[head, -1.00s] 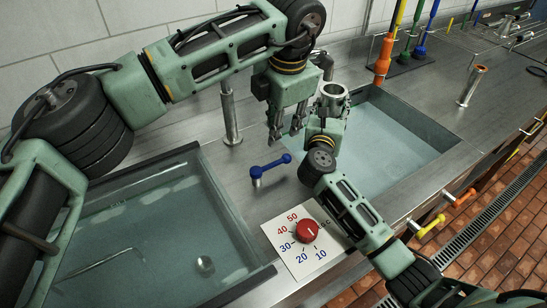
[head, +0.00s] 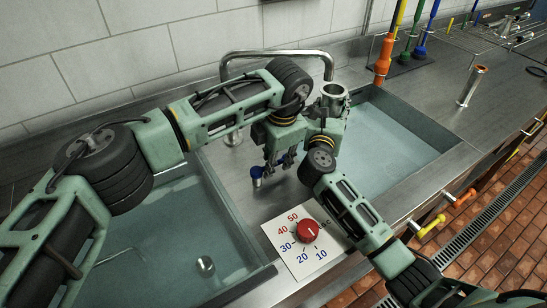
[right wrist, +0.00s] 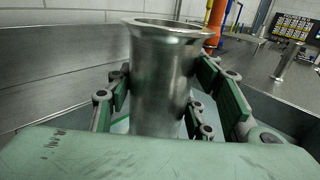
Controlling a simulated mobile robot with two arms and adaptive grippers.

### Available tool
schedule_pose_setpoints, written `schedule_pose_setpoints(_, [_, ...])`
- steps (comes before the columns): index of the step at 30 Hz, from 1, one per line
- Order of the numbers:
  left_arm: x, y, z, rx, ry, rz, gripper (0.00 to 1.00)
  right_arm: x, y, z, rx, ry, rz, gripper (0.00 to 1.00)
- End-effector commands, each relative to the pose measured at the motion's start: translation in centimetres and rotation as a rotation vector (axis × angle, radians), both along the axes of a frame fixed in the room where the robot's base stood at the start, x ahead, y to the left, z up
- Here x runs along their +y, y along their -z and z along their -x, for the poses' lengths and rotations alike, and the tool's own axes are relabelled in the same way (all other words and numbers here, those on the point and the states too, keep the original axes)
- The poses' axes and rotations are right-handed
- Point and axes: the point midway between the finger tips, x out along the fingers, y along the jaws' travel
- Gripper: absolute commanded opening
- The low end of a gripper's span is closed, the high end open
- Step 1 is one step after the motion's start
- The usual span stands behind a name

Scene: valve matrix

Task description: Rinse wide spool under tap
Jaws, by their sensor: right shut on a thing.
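The wide spool (head: 334,98), a flanged metal tube, stands upright over the right basin's back left corner. My right gripper (head: 328,122) is shut on it; the right wrist view shows the spool (right wrist: 165,80) between its fingers. The tap (head: 277,54) is an arched metal pipe behind my left arm; its right end comes down near the spool, apart from it. The blue lever (head: 257,173) sits on the deck between the basins, partly hidden by my left gripper (head: 279,170). That gripper points down at the lever with fingers apart; whether they touch it I cannot tell.
A red dial (head: 307,231) on a numbered plate lies in front of the lever. Water-filled basins are at the left (head: 216,200) and right (head: 455,160). A slimmer metal tube (head: 472,85) stands on the right deck.

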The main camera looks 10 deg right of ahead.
Motion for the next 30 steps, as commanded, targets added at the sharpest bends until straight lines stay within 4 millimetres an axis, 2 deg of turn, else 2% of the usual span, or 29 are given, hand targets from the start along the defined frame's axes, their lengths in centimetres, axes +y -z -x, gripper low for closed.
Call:
schedule_pose_setpoints(6, [-0.01,0.03,0.0,0.0,0.001,0.0,0.27,0.0,-0.21,-0.02,-0.004,0.0,0.001,0.07])
schedule_pose_setpoints(16, [0.05,-0.04,-0.11,-0.003,-0.001,-0.001,0.0,-0.01,-0.21,-0.03,-0.004,0.0,0.001,0.07])
schedule_pose_setpoints(30, [0.14,-0.36,-0.32,-0.012,0.029,-0.001,0.0,-0.01,-0.24,-0.03,-0.004,0.0,0.001,0.07])
